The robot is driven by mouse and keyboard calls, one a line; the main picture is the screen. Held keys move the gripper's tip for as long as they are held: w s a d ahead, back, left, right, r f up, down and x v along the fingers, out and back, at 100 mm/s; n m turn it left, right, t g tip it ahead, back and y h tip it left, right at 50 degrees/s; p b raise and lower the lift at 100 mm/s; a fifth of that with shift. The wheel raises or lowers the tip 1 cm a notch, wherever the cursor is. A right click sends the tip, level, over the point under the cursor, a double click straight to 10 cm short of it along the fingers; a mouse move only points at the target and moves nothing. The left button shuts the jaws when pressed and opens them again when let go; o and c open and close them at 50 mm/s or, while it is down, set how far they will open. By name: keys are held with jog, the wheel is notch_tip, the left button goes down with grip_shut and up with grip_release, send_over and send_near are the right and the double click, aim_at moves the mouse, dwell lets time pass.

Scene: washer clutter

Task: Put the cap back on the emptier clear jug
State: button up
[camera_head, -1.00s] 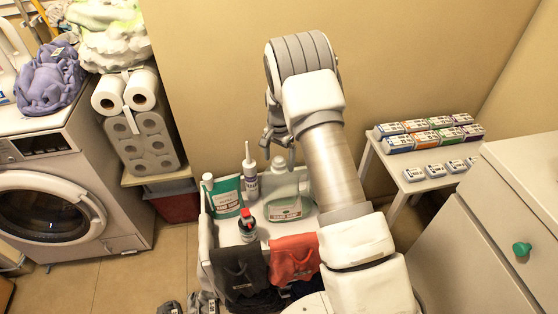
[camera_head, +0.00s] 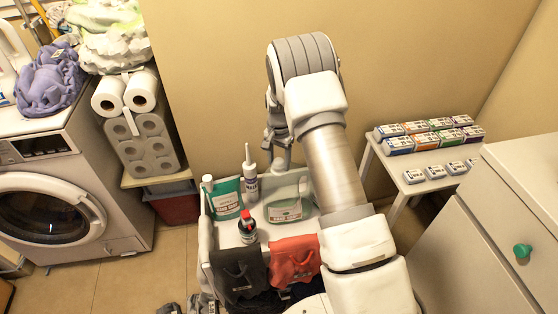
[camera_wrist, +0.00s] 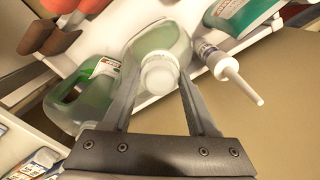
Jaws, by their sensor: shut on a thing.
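The white cap (camera_wrist: 160,76) is between my gripper's fingers (camera_wrist: 164,84) in the wrist view. It is over the mouth of a clear jug (camera_wrist: 160,40) with pale contents; whether it is seated I cannot tell. This jug seems to be the one in the head view (camera_head: 284,208). A second clear jug (camera_wrist: 88,112) with green liquid, a handle and a label stands beside it at left in the wrist view; its mouth is not clearly visible. My gripper (camera_head: 276,162) is above the jugs in the head view, partly hidden by my arm.
A white nozzle bottle (camera_wrist: 228,72) stands close to the capped-over jug. A green pouch (camera_head: 226,200) and a red-topped dark bottle (camera_head: 247,226) share the white cart (camera_head: 225,232). Dark and red cloths hang at its front. A side table (camera_head: 400,180) with small boxes is at right.

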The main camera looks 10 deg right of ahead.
jog(key=c, duration=0.4)
jog(key=shift+c, duration=0.2)
jog(key=m, duration=0.5)
jog(key=shift+f+m+p, duration=0.1)
jog(key=shift+m+p, duration=0.25)
jog(key=shift+m, duration=0.05)
jog(key=o, duration=1.6)
jog(key=shift+r, duration=0.2)
jog(key=shift+r+p, duration=2.2)
jog(key=shift+r, duration=1.15)
